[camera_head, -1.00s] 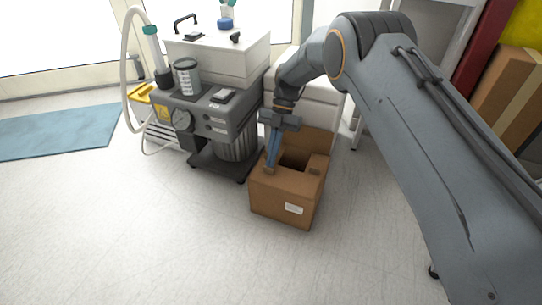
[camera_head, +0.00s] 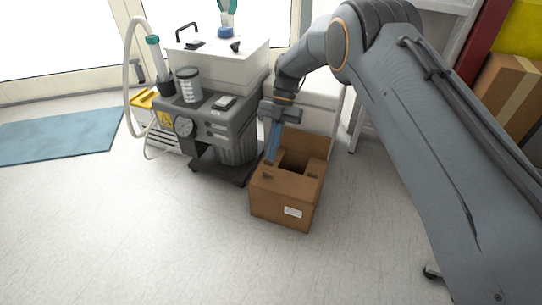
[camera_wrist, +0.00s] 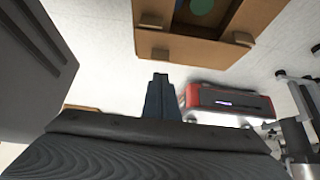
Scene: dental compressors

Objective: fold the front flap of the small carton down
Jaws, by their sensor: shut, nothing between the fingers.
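The small brown carton (camera_head: 284,200) stands on the floor with a white label on its front face. Its top has a dark opening, a tall panel (camera_head: 312,146) standing at the back, and a flat-looking strip at the front. I cannot tell clearly which panel is the front flap. My gripper (camera_head: 271,159) points down over the carton's left top side, shut and empty; contact with the cardboard is unclear. In the wrist view, the shut fingers (camera_wrist: 159,82) are just below the carton's edge (camera_wrist: 190,46), which has two small tan tabs. Something green shows inside the opening.
A grey compressor unit (camera_head: 210,125) with a gauge and white box stands close to the carton's left. A red-and-grey device (camera_wrist: 230,101) shows in the wrist view. A blue mat (camera_head: 60,133) lies at left. The floor in front is clear.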

